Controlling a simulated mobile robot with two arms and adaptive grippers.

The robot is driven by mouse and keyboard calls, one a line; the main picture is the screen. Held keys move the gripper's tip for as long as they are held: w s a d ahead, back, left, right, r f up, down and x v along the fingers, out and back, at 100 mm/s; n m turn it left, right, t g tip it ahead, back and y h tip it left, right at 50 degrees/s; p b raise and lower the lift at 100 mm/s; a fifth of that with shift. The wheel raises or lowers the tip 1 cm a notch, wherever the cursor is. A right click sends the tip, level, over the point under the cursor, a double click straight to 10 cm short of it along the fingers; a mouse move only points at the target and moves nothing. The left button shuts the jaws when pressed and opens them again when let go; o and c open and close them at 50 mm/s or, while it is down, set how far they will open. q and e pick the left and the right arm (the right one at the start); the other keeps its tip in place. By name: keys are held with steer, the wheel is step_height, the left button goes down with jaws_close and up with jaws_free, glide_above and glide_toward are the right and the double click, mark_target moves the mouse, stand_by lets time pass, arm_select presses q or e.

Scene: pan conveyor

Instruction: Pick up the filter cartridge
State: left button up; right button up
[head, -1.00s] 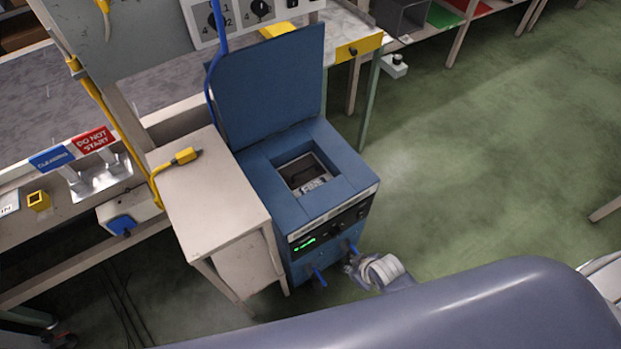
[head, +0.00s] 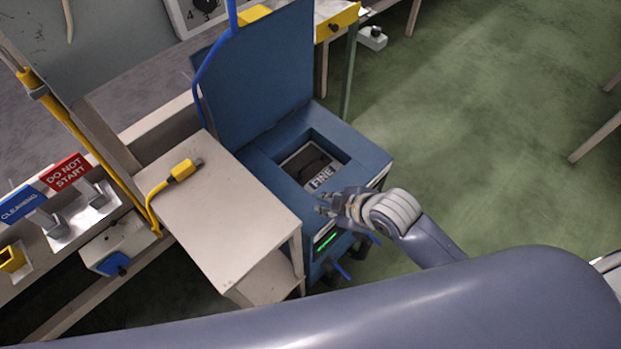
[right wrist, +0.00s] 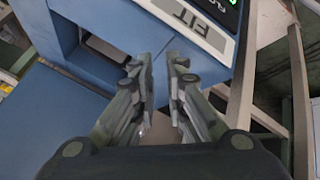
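The filter cartridge (head: 321,179), a dark block with a light label reading FINE, sits down inside the square opening of the blue machine (head: 362,150). My right gripper (head: 324,203) is at the front edge of the machine, just in front of the opening and apart from the cartridge. In the right wrist view its two fingers (right wrist: 158,72) stand apart with nothing between them, by the machine's blue top and front panel. The opening shows only partly there, and I cannot make out the cartridge clearly. My left gripper is out of view.
The machine's blue lid (head: 265,80) stands open behind the opening. A beige side table (head: 230,220) with a yellow cable plug (head: 183,170) stands left of it. A blue hose (head: 197,95) runs beside the lid.

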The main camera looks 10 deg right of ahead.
mark_target(312, 161)
steer(key=shift+w+n, duration=0.55)
steer(key=shift+n, duration=0.05)
steer(key=w+n, duration=0.2)
steer(key=w+n+y, duration=0.1)
steer(key=w+n, duration=0.2)
steer(key=shift+d+t, duration=0.2)
steer(key=shift+t, duration=0.2)
steer(key=w+f+n, duration=0.1)
steer(key=w, duration=0.1)
steer(key=w+d+f+n, duration=0.1)
steer(key=w+n, duration=0.1)
steer(key=w, duration=0.1)
steer(key=w+f+n, duration=0.1)
steer(key=w, duration=0.2)
steer(key=shift+d+f+n+t+y+b, duration=0.1)
steer(key=shift+d+n+t+y+b, duration=0.2)
steer(key=shift+b, duration=0.1)
steer(key=shift+a+x, duration=0.15)
steer(key=shift+x, duration=1.25)
steer(key=shift+a+x, duration=0.15)
steer(key=shift+x, duration=1.25)
steer(key=shift+s, duration=0.1)
jaws_close()
steer(key=shift+r, duration=0.2)
